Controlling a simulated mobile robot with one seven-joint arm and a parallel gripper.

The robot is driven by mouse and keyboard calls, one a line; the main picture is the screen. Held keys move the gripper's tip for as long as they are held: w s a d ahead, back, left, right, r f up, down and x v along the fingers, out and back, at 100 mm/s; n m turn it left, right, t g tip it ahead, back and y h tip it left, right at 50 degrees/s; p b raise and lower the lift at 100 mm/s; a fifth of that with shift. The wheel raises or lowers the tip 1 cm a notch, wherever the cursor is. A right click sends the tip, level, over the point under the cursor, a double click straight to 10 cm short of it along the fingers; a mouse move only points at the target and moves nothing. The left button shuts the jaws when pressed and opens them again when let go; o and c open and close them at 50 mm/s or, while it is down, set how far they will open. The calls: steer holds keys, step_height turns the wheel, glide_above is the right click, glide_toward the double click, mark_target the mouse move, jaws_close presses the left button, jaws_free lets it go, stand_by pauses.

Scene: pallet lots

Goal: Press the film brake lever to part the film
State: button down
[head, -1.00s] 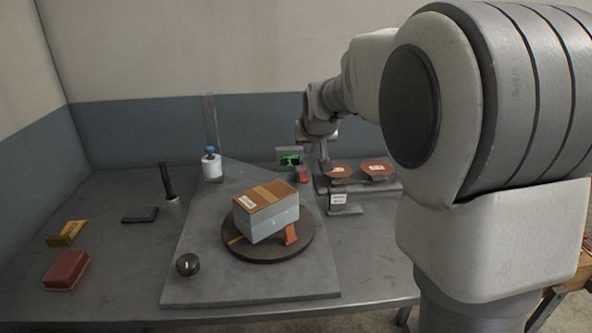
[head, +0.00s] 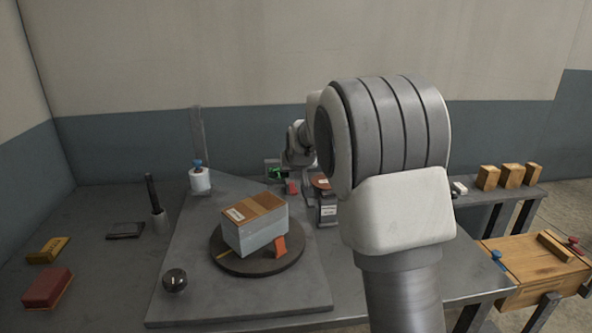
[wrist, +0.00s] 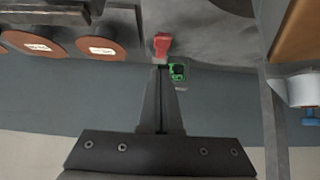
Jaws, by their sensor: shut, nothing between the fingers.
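A small red piece (head: 292,187) that looks like the lever stands at the back of the bench beside a box with a green display (head: 276,172). In the wrist view the red lever (wrist: 162,44) is just beyond the fingertips of my gripper (wrist: 160,68), and the green display (wrist: 178,72) is beside them. My gripper is shut and empty; I cannot tell whether it touches the lever. A white film roll with a blue top (head: 200,181) stands by an upright mast. A brown-topped, grey-sided box (head: 256,226) sits on a dark turntable (head: 228,262).
Copper-coloured discs with labels (wrist: 105,47) lie near the lever. A black knob (head: 174,281), a black handle (head: 152,193), a red block (head: 47,288) and a yellow block (head: 47,250) are at left. Wooden blocks (head: 512,176) stand on a right-hand shelf.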

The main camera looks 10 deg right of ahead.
mark_target(295, 194)
steer(key=shift+s+f, duration=0.1)
steer(key=shift+f, duration=1.45)
steer(key=shift+b, duration=0.3)
steer(key=shift+s+f+b, duration=0.25)
steer(key=shift+f+b, duration=0.25)
steer(key=shift+f, duration=0.15)
steer(key=shift+s+f+b, duration=0.2)
steer(key=shift+f+b, duration=0.25)
steer(key=shift+f, duration=0.2)
steer(key=shift+r, duration=0.25)
steer(key=shift+r+p, duration=0.6)
steer(key=shift+r, duration=0.05)
